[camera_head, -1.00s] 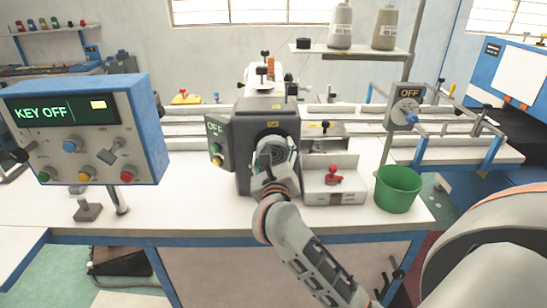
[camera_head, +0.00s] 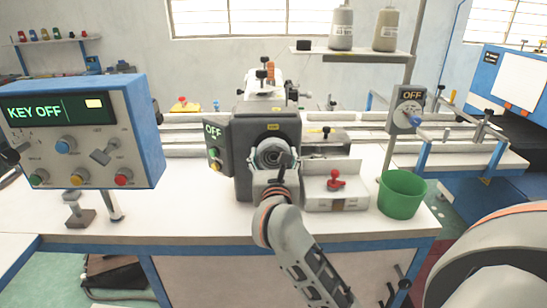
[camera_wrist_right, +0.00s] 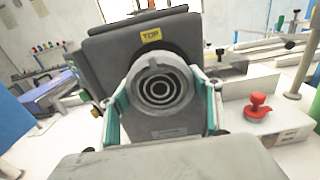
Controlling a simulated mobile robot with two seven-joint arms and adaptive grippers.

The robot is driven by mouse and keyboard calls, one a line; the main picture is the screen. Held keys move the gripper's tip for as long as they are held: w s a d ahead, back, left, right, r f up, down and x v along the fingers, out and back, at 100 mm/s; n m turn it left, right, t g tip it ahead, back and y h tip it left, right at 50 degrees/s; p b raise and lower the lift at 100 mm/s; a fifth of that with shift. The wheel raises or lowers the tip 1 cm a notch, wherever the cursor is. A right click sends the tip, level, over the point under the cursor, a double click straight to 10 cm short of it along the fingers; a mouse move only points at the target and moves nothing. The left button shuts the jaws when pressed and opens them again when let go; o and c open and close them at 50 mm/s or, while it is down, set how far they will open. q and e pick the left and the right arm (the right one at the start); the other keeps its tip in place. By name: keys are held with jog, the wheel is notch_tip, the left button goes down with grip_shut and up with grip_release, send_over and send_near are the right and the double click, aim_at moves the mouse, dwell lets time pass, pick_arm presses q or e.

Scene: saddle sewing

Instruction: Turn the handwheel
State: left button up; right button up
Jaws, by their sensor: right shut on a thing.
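The handwheel (camera_head: 271,153) is a round grey knob with concentric rings on the front of the dark sewing machine head (camera_head: 243,165). In the right wrist view the handwheel (camera_wrist_right: 160,88) is seen face on, below a yellow "TOP" label (camera_wrist_right: 151,36). My right gripper (camera_head: 273,164) is at the handwheel, its fingers covering the lower part in the head view. In the right wrist view its two teal-lined fingers (camera_wrist_right: 162,100) sit on either side of the wheel, shut on it. My left gripper is not in view.
A control box (camera_head: 80,135) reading "KEY OFF" stands at the left. A red knob (camera_head: 335,180) on a white block and a green bucket (camera_head: 402,194) are right of the machine. A panel reading "OFF" (camera_head: 411,96) is behind the bucket.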

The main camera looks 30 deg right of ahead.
jog(key=o, duration=1.1)
jog(key=v, duration=1.2)
